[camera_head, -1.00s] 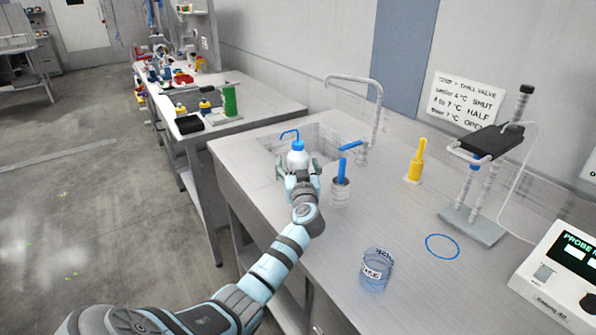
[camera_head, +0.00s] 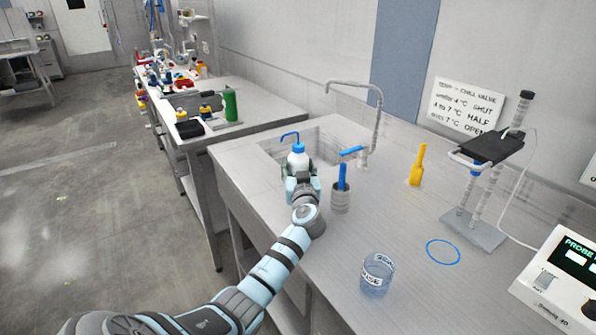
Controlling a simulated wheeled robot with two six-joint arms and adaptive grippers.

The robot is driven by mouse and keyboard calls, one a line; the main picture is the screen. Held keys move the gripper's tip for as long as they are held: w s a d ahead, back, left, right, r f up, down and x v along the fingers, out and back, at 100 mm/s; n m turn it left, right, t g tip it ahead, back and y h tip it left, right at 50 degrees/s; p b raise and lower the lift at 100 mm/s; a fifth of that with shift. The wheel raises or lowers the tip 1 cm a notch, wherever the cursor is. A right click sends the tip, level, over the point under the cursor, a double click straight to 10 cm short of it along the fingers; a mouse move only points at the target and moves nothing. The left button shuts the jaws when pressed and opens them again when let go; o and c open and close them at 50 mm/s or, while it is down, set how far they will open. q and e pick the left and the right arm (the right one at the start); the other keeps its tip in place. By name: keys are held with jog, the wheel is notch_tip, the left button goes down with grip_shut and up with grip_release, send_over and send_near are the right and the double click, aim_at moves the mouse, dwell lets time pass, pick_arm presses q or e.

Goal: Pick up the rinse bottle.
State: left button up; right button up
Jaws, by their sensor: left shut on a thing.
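The rinse bottle (camera_head: 298,158) is white with a blue cap and a bent blue spout, and it stands upright at the front edge of the sink. My left gripper (camera_head: 299,172) is shut on the rinse bottle from the near side. The gripper hides the bottle's lower part, so I cannot tell whether its base touches anything. My right gripper is not in view.
The sink (camera_head: 325,145) with a tall faucet (camera_head: 378,115) lies behind the bottle. A grey holder with a blue handle (camera_head: 341,195) stands close to the right of my gripper. A glass beaker (camera_head: 376,275), yellow tool (camera_head: 417,166) and stand (camera_head: 473,229) are further right.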

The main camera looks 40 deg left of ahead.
pick_arm(q)
notch_tip(320, 180, up, 18)
jog(key=p, duration=0.3)
jog(key=shift+r, duration=0.65)
